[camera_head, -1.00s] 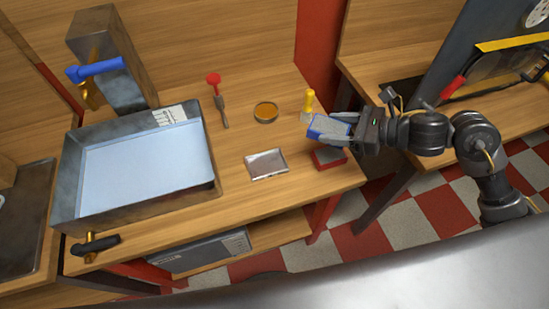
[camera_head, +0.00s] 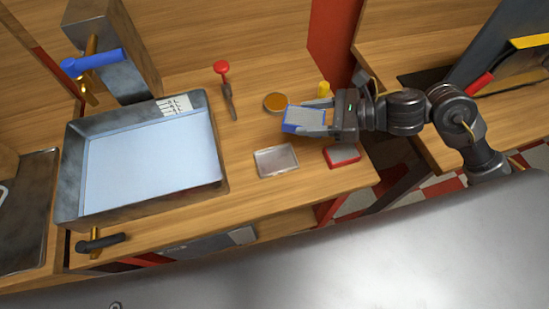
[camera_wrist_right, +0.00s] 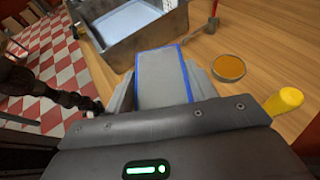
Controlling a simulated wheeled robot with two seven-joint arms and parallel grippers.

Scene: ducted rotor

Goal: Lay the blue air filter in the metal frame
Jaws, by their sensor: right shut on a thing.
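The blue air filter (camera_head: 300,119) is a small flat pad with a grey face and a blue rim. My right gripper (camera_head: 314,118) is shut on it and holds it above the table. The filter also shows between the fingers in the right wrist view (camera_wrist_right: 162,80). The metal frame (camera_head: 276,161), a small shallow silver rectangle, lies on the table just below and left of the held filter in the head view. I cannot make out the frame in the wrist view. My left gripper is not in view.
A large metal basin (camera_head: 72,187) with a pale blue inside stands left. A red-handled tool (camera_head: 226,88), an amber round dish (camera_head: 275,102), a yellow-topped item (camera_head: 323,89) and a red box (camera_head: 342,156) surround the frame. Bare wood lies between basin and frame.

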